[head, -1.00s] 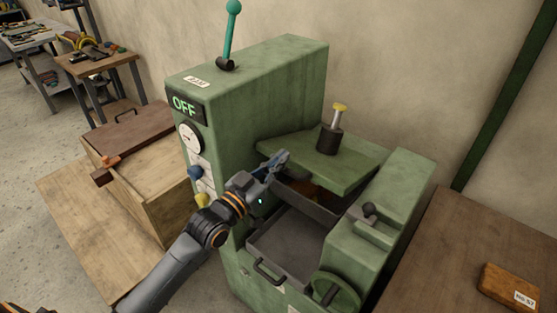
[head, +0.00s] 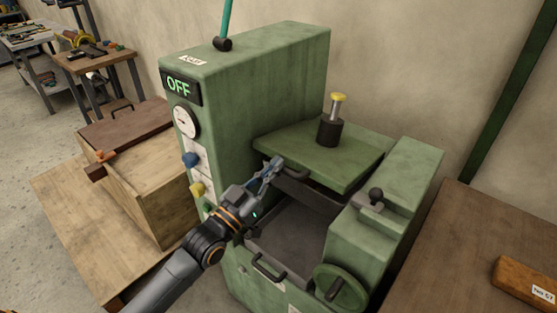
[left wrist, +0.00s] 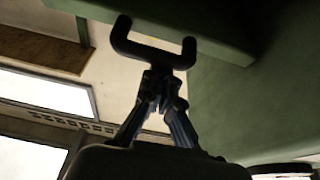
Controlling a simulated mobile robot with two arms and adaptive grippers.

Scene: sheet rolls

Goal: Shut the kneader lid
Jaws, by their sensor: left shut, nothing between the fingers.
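The kneader lid (head: 320,160) is a green plate with a black cylinder and yellow-topped post on it. It lies over the rear of the kneader's trough (head: 285,238), whose front part is open. A gap shows under its front edge. A dark handle (head: 296,174) is on that edge; it also shows in the left wrist view (left wrist: 150,50). My left gripper (head: 276,164) is shut and empty, its tips at the handle's left end. In the left wrist view the tips (left wrist: 162,78) are just below the handle; contact is unclear. My right gripper is out of view.
The green machine column (head: 260,85) with an OFF display stands left of the lid. A green housing with a handwheel (head: 340,288) stands right of the trough. A wooden box (head: 140,175) is at left, a wooden table (head: 450,260) at right.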

